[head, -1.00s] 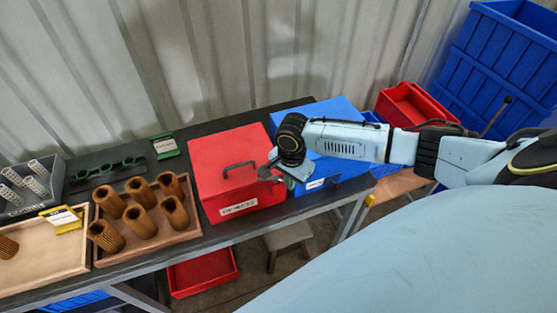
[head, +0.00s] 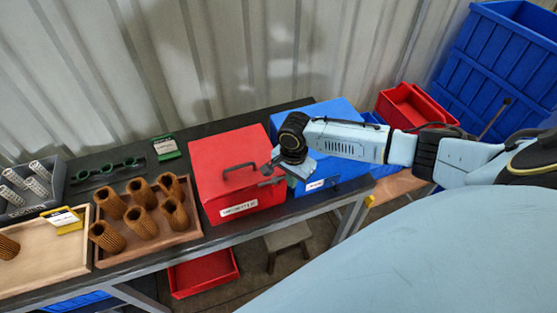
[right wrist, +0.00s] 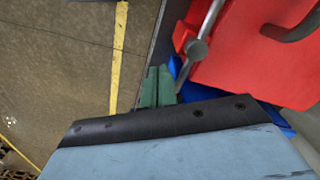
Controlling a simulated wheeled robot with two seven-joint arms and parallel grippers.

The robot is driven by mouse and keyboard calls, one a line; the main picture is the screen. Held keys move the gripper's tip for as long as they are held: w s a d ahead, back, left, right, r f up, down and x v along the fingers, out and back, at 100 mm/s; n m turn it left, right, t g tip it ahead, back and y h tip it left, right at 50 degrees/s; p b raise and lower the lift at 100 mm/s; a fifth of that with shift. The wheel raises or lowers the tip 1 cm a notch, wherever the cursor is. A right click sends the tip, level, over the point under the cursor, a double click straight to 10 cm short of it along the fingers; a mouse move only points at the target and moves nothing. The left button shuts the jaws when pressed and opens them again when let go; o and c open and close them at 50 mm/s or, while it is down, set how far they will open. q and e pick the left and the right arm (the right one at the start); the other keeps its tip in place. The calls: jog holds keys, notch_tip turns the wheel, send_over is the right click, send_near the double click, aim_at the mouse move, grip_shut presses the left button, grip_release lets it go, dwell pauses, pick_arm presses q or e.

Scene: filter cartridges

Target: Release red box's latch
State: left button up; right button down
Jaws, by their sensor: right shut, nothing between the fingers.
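The red box (head: 213,165) stands closed on the dark bench, with a dark handle (head: 240,167) on it and a pale label on its front. Its latch is a grey lever (right wrist: 208,25) with a round pivot (right wrist: 197,48), seen against the red surface in the right wrist view. In the head view the lever (head: 271,182) shows small at the box's right front. My right gripper's green fingertips (right wrist: 157,88) are shut and empty, close beside the lever's lower end; whether they touch cannot be told. My left gripper is out of view.
A blue box (head: 326,167) stands right of the red box, under my right arm. Left are a wooden tray (head: 150,251) of brown pleated cartridges, a green rack (head: 107,168) and a grey bin (head: 40,206). Red bins lie below and at right.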

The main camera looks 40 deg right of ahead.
notch_tip(320, 180, up, 8)
jog(key=shift+s, duration=0.3)
dwell(0.5)
jog(key=shift+a, duration=0.15)
